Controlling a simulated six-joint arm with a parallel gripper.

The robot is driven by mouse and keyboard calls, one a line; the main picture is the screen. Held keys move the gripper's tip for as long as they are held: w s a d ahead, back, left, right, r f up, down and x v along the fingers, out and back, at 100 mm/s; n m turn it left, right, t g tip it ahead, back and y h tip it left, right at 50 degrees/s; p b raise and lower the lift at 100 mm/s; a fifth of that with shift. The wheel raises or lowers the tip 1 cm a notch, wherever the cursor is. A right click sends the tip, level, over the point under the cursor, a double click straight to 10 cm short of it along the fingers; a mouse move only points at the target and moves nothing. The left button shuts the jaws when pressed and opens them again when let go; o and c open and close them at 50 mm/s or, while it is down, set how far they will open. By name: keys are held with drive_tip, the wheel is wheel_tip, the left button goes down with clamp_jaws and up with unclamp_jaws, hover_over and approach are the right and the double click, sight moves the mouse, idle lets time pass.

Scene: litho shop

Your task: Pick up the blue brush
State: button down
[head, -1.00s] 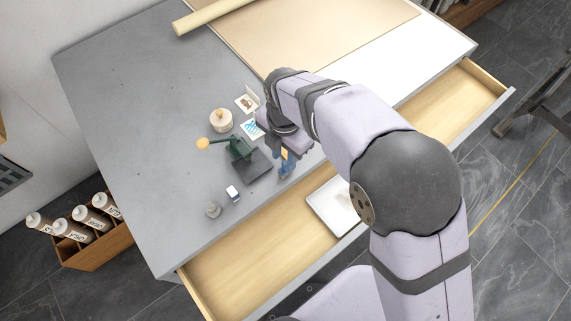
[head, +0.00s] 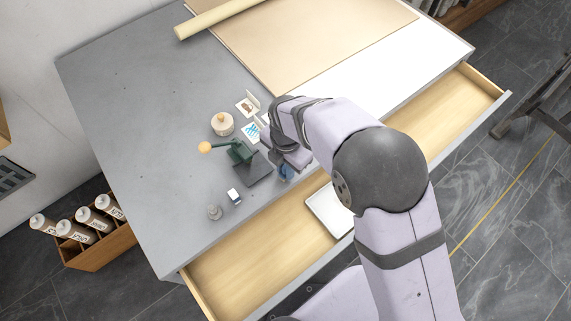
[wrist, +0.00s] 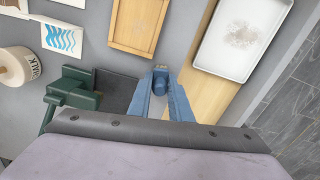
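The blue brush (wrist: 160,86) shows in the wrist view as a short, rounded blue piece between the fingers of my gripper (wrist: 161,92). The fingers are blue too and stand apart, one on each side of it. I cannot tell whether they touch it. In the head view my gripper (head: 286,172) is low over the desk near its front edge, beside the dark plate of the green press. There the brush cannot be told apart from the blue fingers.
The green press (wrist: 72,92) stands left of the fingers. A wooden tray (wrist: 117,38) lies ahead. A white tray (wrist: 203,58) lies in the open drawer (head: 255,258). A chalk pot (head: 222,124), picture cards (head: 250,131), a small blue-white block (head: 234,195) and a grey weight (head: 214,212) are nearby.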

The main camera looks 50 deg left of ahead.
idle(0.3)
wheel_tip(320, 180, up, 10)
drive_tip(key=shift+b, duration=1.15)
